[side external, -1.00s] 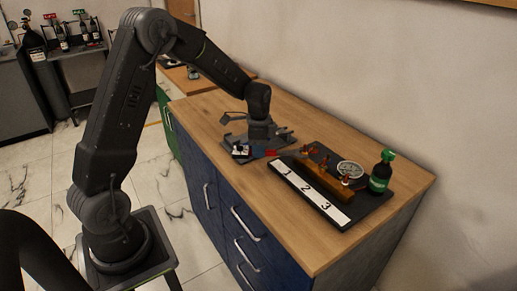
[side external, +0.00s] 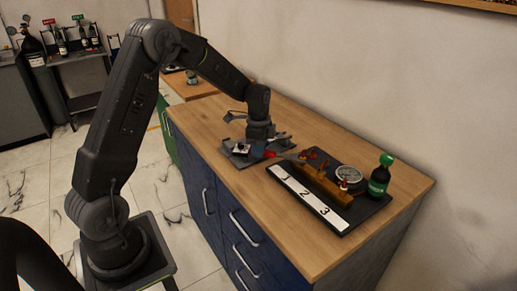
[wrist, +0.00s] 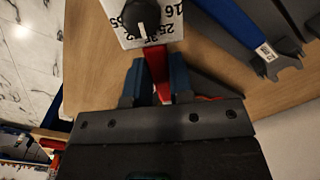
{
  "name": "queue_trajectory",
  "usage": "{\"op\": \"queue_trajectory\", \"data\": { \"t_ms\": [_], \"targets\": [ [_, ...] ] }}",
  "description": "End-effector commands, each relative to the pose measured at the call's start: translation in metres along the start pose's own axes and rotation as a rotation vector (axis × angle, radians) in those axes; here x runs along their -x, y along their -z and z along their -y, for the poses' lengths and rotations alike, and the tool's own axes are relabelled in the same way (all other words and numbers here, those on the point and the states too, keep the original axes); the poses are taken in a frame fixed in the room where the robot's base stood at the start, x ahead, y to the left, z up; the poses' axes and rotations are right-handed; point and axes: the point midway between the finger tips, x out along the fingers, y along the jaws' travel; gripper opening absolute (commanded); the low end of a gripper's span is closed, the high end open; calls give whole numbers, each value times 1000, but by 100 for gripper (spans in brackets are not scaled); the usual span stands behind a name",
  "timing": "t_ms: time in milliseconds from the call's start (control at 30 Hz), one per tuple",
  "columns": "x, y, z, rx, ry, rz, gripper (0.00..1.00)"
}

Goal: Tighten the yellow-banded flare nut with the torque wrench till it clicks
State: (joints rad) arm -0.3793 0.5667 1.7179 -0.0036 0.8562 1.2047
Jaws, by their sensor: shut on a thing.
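My gripper (wrist: 158,82) is at the far part of the counter, its two blue-padded fingers closed around a narrow red bar (wrist: 156,63). The bar meets a white box with a black knob and printed numbers (wrist: 130,28). I cannot tell whether the bar belongs to a torque wrench. A blue-handled open-end wrench (wrist: 250,32) lies to the right in the wrist view. In the side view, a brass manifold bar (side external: 322,186) with copper-coloured fittings (side external: 308,154) stands on a dark board beside labels 1, 2, 3. A yellow band on a nut is too small to make out.
A green-capped bottle (side external: 380,176) and a round pale dish or gauge (side external: 348,173) stand on the dark board (side external: 352,216), right of my gripper. The wooden counter (side external: 205,120) is bare at its left and front right. A wall runs behind it.

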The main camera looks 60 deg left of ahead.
Motion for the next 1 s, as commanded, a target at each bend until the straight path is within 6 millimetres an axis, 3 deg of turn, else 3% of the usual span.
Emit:
{"op": "queue_trajectory", "data": {
  "t_ms": [1000],
  "targets": [
    [0,-2,16,-109,0,4,0]
  ]
}}
